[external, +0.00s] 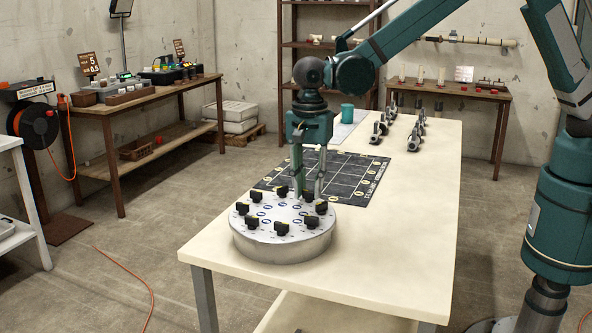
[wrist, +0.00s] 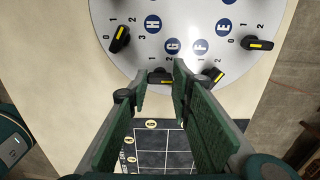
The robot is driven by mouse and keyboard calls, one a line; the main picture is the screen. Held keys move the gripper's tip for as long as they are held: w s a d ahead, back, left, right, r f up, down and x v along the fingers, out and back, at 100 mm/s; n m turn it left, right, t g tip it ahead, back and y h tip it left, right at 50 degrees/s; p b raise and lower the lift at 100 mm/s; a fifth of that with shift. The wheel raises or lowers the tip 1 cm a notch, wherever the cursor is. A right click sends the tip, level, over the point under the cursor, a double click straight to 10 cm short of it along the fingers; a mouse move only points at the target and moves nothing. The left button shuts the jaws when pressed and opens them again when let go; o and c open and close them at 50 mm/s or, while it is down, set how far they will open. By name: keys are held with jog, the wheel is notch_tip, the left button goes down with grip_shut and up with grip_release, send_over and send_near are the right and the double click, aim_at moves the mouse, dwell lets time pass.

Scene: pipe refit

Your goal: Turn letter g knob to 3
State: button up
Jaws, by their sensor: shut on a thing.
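The round dial plate (external: 283,243) stands on the table's near end, with several black knobs around its rim. The G knob (wrist: 160,77) is black with a yellow mark and sits between my fingers, partly hidden. My gripper (external: 308,191) points down at the plate's far side, shut on this knob; the fingers also show in the wrist view (wrist: 161,82).
The F knob (wrist: 214,74) is close to the right finger. The H knob (wrist: 120,39) and E knob (wrist: 257,43) lie farther out. A dark grid mat (external: 330,174) lies behind the plate. Black clamp-like parts (external: 414,136) and a teal cup (external: 347,112) stand at the far end.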

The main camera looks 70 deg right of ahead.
aim_at(309, 191)
dwell(0.3)
jog(key=o, duration=0.9)
jog(key=shift+r, duration=0.1)
notch_tip(309, 191, up, 12)
dwell(0.5)
